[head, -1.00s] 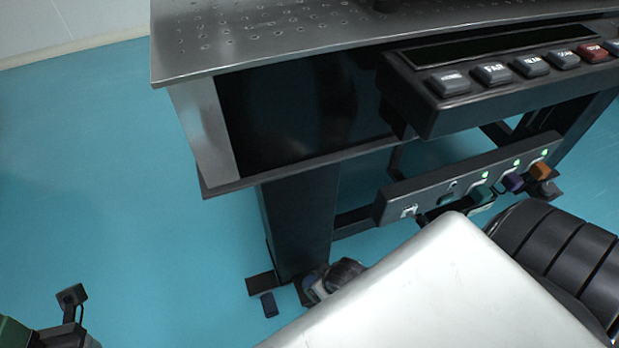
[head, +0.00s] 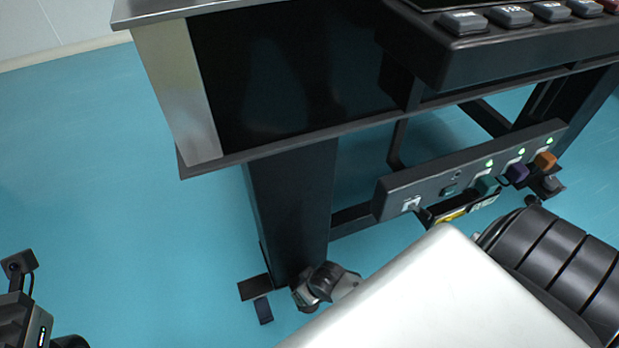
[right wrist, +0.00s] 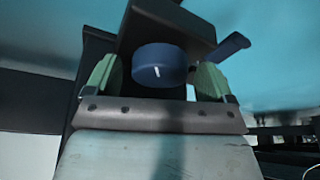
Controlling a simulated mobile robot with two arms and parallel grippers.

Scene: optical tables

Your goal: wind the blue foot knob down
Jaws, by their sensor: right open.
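The blue foot knob (right wrist: 158,64), round with a white mark on its face, sits under a dark block in the right wrist view. My right gripper (right wrist: 157,80) is open, with one green-padded finger on each side of the knob. A gap shows on the right; whether the left finger touches is unclear. In the head view my right gripper (head: 325,284) is low beside the table leg's foot, and the knob is hidden there. Part of my left wrist (head: 25,315) shows at the lower left; its fingers are out of view.
The dark table leg (head: 292,210) stands just behind my right gripper. A dark blue tab (head: 263,310) sticks out at its foot. A grey panel (head: 470,170) with plugs and green lights hangs to the right. The blue floor (head: 120,230) is clear on the left.

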